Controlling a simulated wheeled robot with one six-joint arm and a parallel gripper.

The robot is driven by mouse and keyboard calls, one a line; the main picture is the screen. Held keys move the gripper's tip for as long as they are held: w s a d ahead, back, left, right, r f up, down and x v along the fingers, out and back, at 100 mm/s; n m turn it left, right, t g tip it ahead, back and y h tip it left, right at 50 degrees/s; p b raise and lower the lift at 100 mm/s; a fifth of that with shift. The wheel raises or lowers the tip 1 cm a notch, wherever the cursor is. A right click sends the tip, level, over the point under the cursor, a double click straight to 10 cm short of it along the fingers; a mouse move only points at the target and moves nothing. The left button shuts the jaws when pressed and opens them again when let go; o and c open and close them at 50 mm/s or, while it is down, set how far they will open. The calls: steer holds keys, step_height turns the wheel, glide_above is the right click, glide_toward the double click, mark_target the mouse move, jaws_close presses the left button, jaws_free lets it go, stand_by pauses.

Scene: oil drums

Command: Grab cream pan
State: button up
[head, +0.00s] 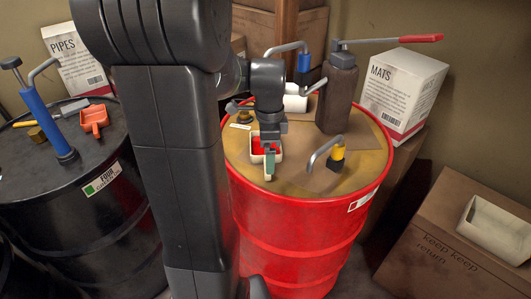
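A small cream pan (256,157) sits at the top of the red drum (300,215), left of the drum lid's middle. My gripper (269,151) points down right over it from above. Red and green parts show at the pan, and I cannot tell whether they belong to the gripper or to another thing. The gripper overlaps the pan in this view and hides part of it. Whether the fingers are closed on the pan is too small to tell.
A dark pump bottle (338,98) with a red-tipped lever and a yellow-based tap (337,157) stand on the red drum. A white cylinder (295,103) lies behind. A black drum (75,205) at left carries a blue pump (45,120) and orange scoop (94,119). A cream tray (484,232) rests on a carton.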

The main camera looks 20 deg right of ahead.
step_height(320, 180, down, 5)
steer(key=shift+w+a+r, duration=0.1)
steer(key=shift+a+r, duration=0.05)
steer(key=shift+r, duration=0.05)
steer(key=shift+c, duration=0.3)
steer(key=c, duration=1.3)
steer(key=shift+r, duration=0.15)
steer(key=shift+c, duration=0.2)
